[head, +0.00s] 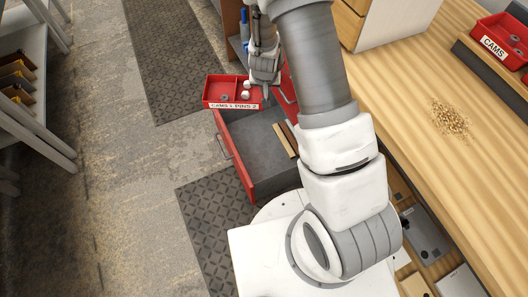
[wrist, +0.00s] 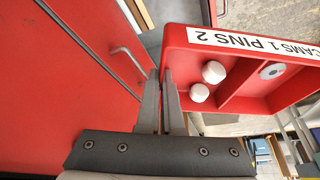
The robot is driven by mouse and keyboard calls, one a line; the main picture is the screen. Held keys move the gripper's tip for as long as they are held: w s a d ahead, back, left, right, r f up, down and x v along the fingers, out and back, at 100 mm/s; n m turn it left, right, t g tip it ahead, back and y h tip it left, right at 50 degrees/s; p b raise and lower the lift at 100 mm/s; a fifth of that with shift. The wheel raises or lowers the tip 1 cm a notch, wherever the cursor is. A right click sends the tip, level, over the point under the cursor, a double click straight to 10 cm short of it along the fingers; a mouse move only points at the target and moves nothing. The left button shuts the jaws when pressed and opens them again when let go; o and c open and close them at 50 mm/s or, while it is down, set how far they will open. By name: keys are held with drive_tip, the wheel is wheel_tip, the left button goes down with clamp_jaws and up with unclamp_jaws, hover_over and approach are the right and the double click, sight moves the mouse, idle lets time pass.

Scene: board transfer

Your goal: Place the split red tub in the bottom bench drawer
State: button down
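The split red tub (head: 222,90) has a divider and a white label reading "CAMS 1 PINS 2". It is near the far end of the open red drawer (head: 246,172), which has a grey inside. My gripper (head: 266,92) is at the tub's right end. In the wrist view, my gripper's fingers (wrist: 163,75) are close together at the tub's (wrist: 185,65) near wall, apparently pinching it. Two white pieces (wrist: 214,72) lie in one compartment and a grey round piece (wrist: 272,70) in the other. The tub's underside is hidden.
A tan strip (head: 285,140) lies inside the drawer at its right. The wooden bench (head: 420,70) holds another red tub (head: 500,42) labelled "CAMS" and a pile of small bits (head: 450,118). A shelf rack (head: 22,95) stands at left. The floor between is clear.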

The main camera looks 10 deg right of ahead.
drive_tip(key=w+d+f+m+h+b, duration=0.1)
drive_tip(key=w+f+m+b, duration=0.15)
drive_tip(key=f, duration=0.85)
drive_tip(key=w+d+f+m+h+b, duration=0.15)
drive_tip(key=f+b, duration=0.25)
drive_tip(key=f, duration=0.7)
drive_tip(key=m+g+b, duration=0.2)
drive_tip(key=m+b, duration=0.2)
drive_tip(key=b, duration=0.5)
hover_over(277, 165)
drive_tip(key=s+a, duration=0.1)
drive_tip(key=a, duration=0.1)
drive_tip(key=f, duration=2.8)
drive_tip(key=shift+d+f, duration=0.2)
drive_tip(key=shift+f, duration=0.2)
drive_tip(key=shift+f+b, duration=1.2)
drive_tip(key=shift+f, duration=1.3)
drive_tip(key=c, duration=1.1)
unclamp_jaws()
drive_tip(key=p+v, duration=0.3)
drive_tip(key=v, duration=0.3)
drive_tip(key=shift+r+p, duration=0.25)
drive_tip(key=shift+p, duration=0.05)
drive_tip(key=shift+s+a+r, duration=0.25)
drive_tip(key=shift+s+r, duration=0.05)
drive_tip(key=shift+r, duration=0.3)
